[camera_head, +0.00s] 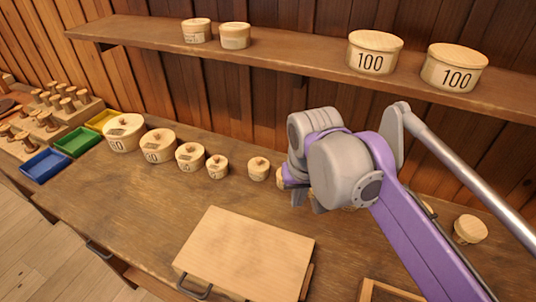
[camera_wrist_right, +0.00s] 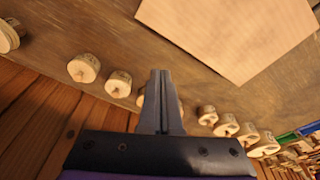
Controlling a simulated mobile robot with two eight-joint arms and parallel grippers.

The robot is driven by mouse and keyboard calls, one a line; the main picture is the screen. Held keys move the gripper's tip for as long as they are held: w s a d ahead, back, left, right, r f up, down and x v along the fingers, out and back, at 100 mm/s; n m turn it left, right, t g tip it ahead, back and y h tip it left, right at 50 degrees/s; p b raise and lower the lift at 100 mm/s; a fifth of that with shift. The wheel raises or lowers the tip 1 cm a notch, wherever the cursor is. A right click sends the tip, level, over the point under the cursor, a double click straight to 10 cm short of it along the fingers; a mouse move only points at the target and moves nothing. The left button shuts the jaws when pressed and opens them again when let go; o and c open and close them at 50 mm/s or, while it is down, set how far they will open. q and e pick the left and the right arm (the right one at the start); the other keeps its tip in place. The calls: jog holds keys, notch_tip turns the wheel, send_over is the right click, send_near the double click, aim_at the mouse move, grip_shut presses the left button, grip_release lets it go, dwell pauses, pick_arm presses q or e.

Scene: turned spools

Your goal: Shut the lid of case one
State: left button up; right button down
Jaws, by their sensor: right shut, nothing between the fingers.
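A pale wooden case (camera_head: 245,255) with a flat lid and a dark handle lies on the bench at the front middle. Its lid looks down flat; I cannot tell whether it is fully shut, or which case is case one. The pale lid also shows at the top of the right wrist view (camera_wrist_right: 230,35). My right gripper (camera_head: 317,203) is behind the case, near the row of round boxes. In the right wrist view its fingers (camera_wrist_right: 161,75) are together and empty, apart from the lid. My left gripper is out of view.
Several round lidded boxes (camera_head: 158,145) stand in a row along the bench. Blue (camera_head: 45,165), green (camera_head: 76,141) and yellow trays and spools stand at the left. A wooden frame edge (camera_head: 390,292) shows at bottom right. A shelf (camera_head: 280,65) holds boxes marked 100 (camera_head: 374,52).

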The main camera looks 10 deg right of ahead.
pick_arm(q)
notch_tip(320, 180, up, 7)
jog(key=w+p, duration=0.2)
jog(key=p, duration=0.3)
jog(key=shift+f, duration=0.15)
pick_arm(e)
notch_tip(320, 180, up, 8)
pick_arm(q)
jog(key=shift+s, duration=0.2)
pick_arm(e)
jog(key=shift+f, duration=0.2)
